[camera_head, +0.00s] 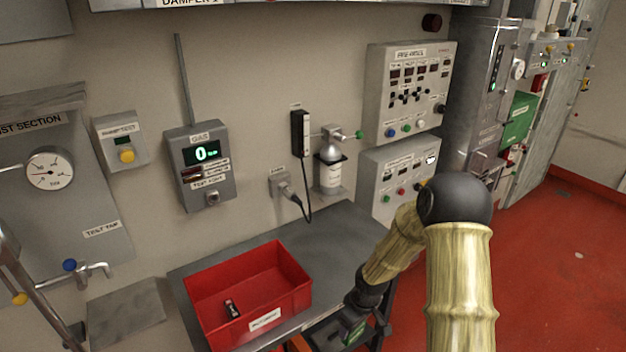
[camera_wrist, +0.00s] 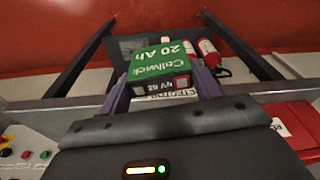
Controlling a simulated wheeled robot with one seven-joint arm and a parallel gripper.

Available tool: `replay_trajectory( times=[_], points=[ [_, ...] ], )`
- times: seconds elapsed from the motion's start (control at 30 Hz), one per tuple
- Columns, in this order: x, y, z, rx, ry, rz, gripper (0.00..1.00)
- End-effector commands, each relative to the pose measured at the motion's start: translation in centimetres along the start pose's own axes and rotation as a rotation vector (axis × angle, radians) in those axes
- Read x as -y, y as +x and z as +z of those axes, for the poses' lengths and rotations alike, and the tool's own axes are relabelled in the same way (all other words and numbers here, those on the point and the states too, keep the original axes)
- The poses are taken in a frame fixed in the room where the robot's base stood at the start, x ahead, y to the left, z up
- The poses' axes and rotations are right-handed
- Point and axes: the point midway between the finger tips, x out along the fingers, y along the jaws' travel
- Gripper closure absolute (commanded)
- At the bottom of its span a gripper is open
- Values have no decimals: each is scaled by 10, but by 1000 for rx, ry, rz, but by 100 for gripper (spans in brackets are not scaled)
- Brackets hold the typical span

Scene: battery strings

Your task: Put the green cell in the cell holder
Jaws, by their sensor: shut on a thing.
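The green cell (camera_wrist: 160,62) has a green face with white lettering and a dark, labelled end. In the wrist view it sits between the two fingers of my gripper (camera_wrist: 163,86), which is shut on it. In the head view the green cell (camera_head: 351,331) shows small and partly hidden at the end of my arm, low in the picture and right of the red bin. I cannot make out the cell holder for certain in either view; a dark panel behind the cell in the wrist view is mostly covered.
A red bin (camera_head: 205,288) with a small black item (camera_head: 231,309) inside stands on the grey table (camera_head: 345,228). Dark frame legs (camera_wrist: 82,62) flank the cell in the wrist view. Red cylinders (camera_wrist: 207,47) lie beyond it. Open red floor (camera_head: 545,265) is at right.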

Motion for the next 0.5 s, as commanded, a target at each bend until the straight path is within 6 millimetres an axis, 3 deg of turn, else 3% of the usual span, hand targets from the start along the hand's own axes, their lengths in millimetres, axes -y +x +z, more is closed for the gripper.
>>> replay_trajectory(
  times=[0.3, 0.5],
  points=[
    [-40, 22, 7, -1, 535, 83, 67],
    [-54, 26, 9, -1, 718, 108, 67]
  ],
)
